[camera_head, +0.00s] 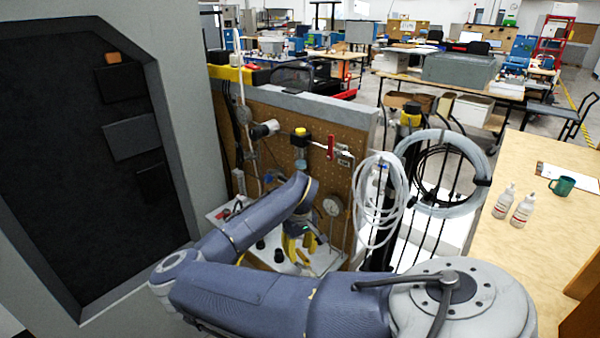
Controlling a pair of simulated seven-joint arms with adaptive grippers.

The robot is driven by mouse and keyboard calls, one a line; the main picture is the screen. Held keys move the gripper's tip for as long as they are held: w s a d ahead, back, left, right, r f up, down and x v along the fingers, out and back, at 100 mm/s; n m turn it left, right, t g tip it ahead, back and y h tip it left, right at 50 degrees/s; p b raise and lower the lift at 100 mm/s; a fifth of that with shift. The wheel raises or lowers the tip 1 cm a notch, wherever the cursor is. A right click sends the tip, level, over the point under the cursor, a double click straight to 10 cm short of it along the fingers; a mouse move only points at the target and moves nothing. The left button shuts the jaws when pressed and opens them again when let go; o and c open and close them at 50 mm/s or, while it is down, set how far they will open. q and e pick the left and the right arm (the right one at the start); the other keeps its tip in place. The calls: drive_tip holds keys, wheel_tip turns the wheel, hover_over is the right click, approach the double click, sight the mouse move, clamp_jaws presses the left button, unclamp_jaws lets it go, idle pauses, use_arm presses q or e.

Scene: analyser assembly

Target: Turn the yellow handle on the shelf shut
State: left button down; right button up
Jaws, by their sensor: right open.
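The yellow handle (289,247) shows as a curved yellow piece low on the white shelf (322,262), at the foot of the brown pegboard. Its exact turn angle is hard to tell at this size. My right arm comes in from the lower right, bends at the left and reaches back to the shelf. My right gripper (300,240) points down right at the yellow handle and partly covers it. It is open; whether a finger touches the handle I cannot tell. My left gripper is not in view.
The pegboard (272,150) carries a red-handled valve (331,146), a yellow-topped fitting (300,132) and a gauge (331,206). Coiled tubes (380,200) hang to the right. A large grey cabinet (180,100) stands left. Bottles (522,211) and a green mug (563,186) stand on the wooden table.

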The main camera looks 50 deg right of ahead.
clamp_jaws()
idle(0.7)
drive_tip(key=m, duration=0.2)
drive_tip(key=d+m, duration=0.1)
drive_tip(key=shift+s+d+m, duration=0.1)
drive_tip(key=shift+s+m, duration=0.2)
drive_tip(key=shift+m, duration=0.1)
drive_tip(key=m, duration=0.2)
drive_tip(key=shift+s+d+m, duration=0.3)
drive_tip(key=shift+d+m, duration=0.05)
drive_tip(key=shift+m, duration=0.05)
drive_tip(key=m, duration=0.2)
drive_tip(key=s+m, duration=0.1)
drive_tip(key=m, duration=0.1)
drive_tip(key=shift+s+d, duration=0.2)
drive_tip(key=shift+d, duration=0.15)
drive_tip(key=shift+s+m, duration=0.3)
drive_tip(key=shift+m, duration=0.6)
drive_tip(key=shift+s+m, duration=0.3)
drive_tip(key=shift+m, duration=0.6)
